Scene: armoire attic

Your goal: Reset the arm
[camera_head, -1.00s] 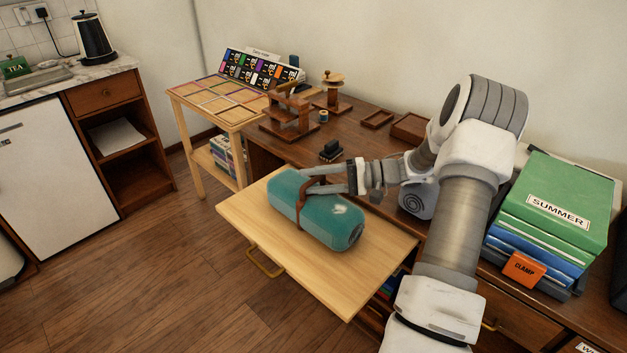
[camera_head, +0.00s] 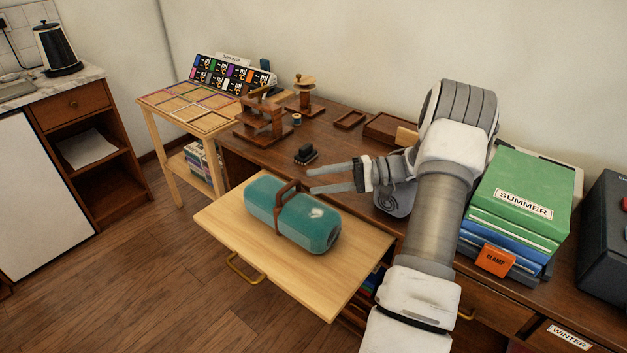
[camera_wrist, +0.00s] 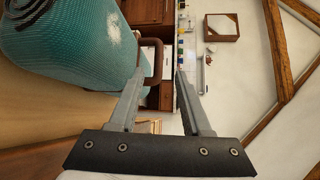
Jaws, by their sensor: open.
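My gripper (camera_head: 312,181) is open and empty in the head view. Its fingertips are just right of the brown handle of a teal roll (camera_head: 268,207), and a small gap shows between them. The teal roll has a brown strap and lies on a pale wooden pull-out board (camera_head: 325,287). In the wrist view my gripper (camera_wrist: 158,78) has its two fingers apart with nothing held between them. The teal roll (camera_wrist: 75,45) fills the upper left there, with its brown handle (camera_wrist: 157,62) close behind the left finger.
A dark desk (camera_head: 335,152) carries wooden stands (camera_head: 262,122), a small black object (camera_head: 305,155) and trays. A side table (camera_head: 185,118) is at the back left. Open floor lies at front left.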

